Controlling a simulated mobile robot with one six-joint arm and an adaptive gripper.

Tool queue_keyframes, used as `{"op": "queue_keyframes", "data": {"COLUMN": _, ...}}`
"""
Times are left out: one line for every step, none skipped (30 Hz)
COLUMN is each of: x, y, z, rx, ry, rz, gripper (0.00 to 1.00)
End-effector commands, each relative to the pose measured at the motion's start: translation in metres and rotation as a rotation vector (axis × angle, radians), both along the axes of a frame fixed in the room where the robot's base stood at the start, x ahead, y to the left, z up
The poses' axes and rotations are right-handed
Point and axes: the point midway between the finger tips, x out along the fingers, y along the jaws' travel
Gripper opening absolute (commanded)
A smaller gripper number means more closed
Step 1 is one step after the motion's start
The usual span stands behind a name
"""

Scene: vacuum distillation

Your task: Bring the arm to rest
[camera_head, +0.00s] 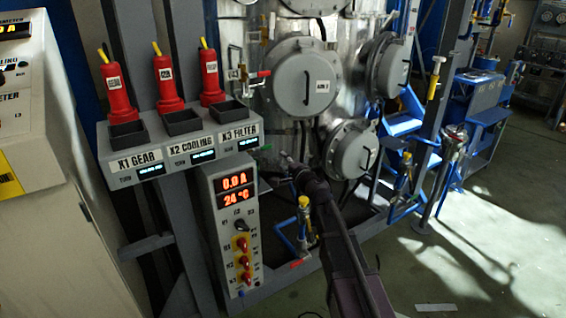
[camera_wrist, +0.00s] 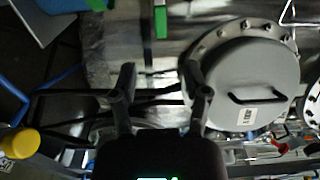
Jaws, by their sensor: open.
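My arm (camera_head: 345,245) reaches up from the bottom of the head view toward the steel vessel. My gripper (camera_head: 287,158) is at the arm's far end, in front of the vessel's lower part and right of the X3 FILTER box. In the wrist view my gripper (camera_wrist: 162,85) shows two dark fingers spread apart with nothing between them. A round grey hatch cover (camera_wrist: 245,75) with a handle is just right of the fingers in that view. Whether a finger touches anything cannot be told.
The steel vessel (camera_head: 282,82) carries several bolted hatches. Three red plugs, one of them the X2 plug (camera_head: 167,80), stand above the labelled socket box (camera_head: 185,148). Below is a panel (camera_head: 236,225) reading 0.0 A and 24 °C. Open floor (camera_head: 480,250) lies at the right.

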Motion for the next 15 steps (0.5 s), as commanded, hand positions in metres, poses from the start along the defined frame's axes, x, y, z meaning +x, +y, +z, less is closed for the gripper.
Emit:
{"op": "queue_keyframes", "data": {"x": 0.0, "y": 0.0, "z": 0.0, "rx": 0.0, "ry": 0.0, "rz": 0.0, "gripper": 0.6}}
{"op": "queue_keyframes", "data": {"x": 0.0, "y": 0.0, "z": 0.0, "rx": 0.0, "ry": 0.0, "rz": 0.0, "gripper": 0.6}}
{"op": "queue_keyframes", "data": {"x": 0.0, "y": 0.0, "z": 0.0, "rx": 0.0, "ry": 0.0, "rz": 0.0, "gripper": 0.6}}
{"op": "queue_keyframes", "data": {"x": 0.0, "y": 0.0, "z": 0.0, "rx": 0.0, "ry": 0.0, "rz": 0.0, "gripper": 0.6}}
{"op": "queue_keyframes", "data": {"x": 0.0, "y": 0.0, "z": 0.0, "rx": 0.0, "ry": 0.0, "rz": 0.0, "gripper": 0.6}}
{"op": "queue_keyframes", "data": {"x": 0.0, "y": 0.0, "z": 0.0, "rx": -0.001, "ry": -0.001, "rz": 0.0, "gripper": 0.6}}
{"op": "queue_keyframes", "data": {"x": -0.001, "y": 0.0, "z": 0.0, "rx": -0.003, "ry": -0.001, "rz": 0.002, "gripper": 0.6}}
{"op": "queue_keyframes", "data": {"x": -0.001, "y": 0.0, "z": 0.0, "rx": -0.007, "ry": -0.001, "rz": 0.004, "gripper": 0.6}}
{"op": "queue_keyframes", "data": {"x": -0.003, "y": 0.0, "z": -0.001, "rx": -0.013, "ry": -0.002, "rz": 0.009, "gripper": 0.6}}
{"op": "queue_keyframes", "data": {"x": -0.004, "y": 0.0, "z": -0.002, "rx": -0.021, "ry": -0.003, "rz": 0.014, "gripper": 0.6}}
{"op": "queue_keyframes", "data": {"x": -0.006, "y": 0.001, "z": -0.003, "rx": -0.032, "ry": -0.004, "rz": 0.02, "gripper": 0.6}}
{"op": "queue_keyframes", "data": {"x": -0.01, "y": 0.001, "z": -0.004, "rx": -0.05, "ry": -0.006, "rz": 0.03, "gripper": 0.6}}
{"op": "queue_keyframes", "data": {"x": -0.013, "y": 0.001, "z": -0.006, "rx": -0.066, "ry": -0.007, "rz": 0.041, "gripper": 0.6}}
{"op": "queue_keyframes", "data": {"x": -0.016, "y": 0.001, "z": -0.008, "rx": -0.085, "ry": -0.009, "rz": 0.053, "gripper": 0.6}}
{"op": "queue_keyframes", "data": {"x": -0.021, "y": 0.001, "z": -0.011, "rx": -0.114, "ry": -0.011, "rz": 0.07, "gripper": 0.6}}
